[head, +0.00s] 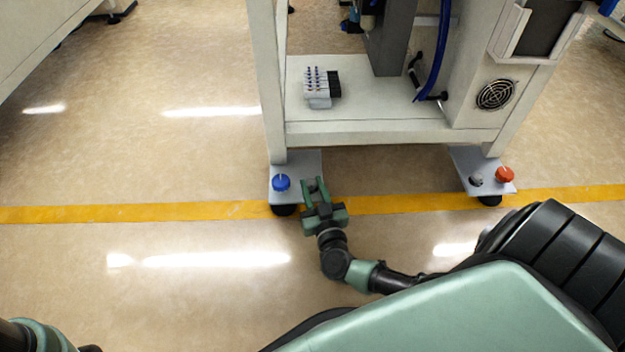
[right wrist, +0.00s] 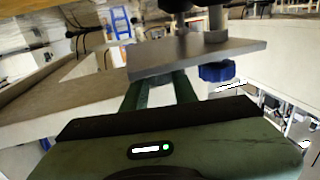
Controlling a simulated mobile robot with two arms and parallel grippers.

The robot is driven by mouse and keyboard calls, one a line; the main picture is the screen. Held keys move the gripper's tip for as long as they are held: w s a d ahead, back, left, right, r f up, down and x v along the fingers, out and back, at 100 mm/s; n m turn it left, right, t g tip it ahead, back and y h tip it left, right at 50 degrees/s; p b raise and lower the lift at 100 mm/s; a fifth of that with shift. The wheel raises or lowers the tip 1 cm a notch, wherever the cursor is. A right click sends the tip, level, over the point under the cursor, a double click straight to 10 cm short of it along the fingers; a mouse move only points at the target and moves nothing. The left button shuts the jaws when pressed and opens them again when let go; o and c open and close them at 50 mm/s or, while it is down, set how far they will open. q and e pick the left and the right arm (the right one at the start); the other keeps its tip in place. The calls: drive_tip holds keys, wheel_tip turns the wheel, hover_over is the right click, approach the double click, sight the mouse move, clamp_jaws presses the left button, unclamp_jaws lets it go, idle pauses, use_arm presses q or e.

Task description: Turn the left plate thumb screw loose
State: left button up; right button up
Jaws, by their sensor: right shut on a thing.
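The left plate (head: 300,163) is a grey foot plate under the machine's left leg. A blue knob (head: 281,183) sits on its left part. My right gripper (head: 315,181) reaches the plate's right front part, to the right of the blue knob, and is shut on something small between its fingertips. The fingers hide the left plate thumb screw, so its shape and turn cannot be seen. In the right wrist view the fingers (right wrist: 162,88) run behind the edge of the plate (right wrist: 195,58), with the blue knob (right wrist: 217,72) beside them. My left gripper is out of view.
The right foot plate (head: 480,160) carries a grey thumb screw (head: 476,181) and a red knob (head: 505,174). The machine's lower shelf (head: 375,131) spans above both plates. Yellow tape (head: 150,212) crosses the floor, which is clear to the left.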

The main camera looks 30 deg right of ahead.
clamp_jaws()
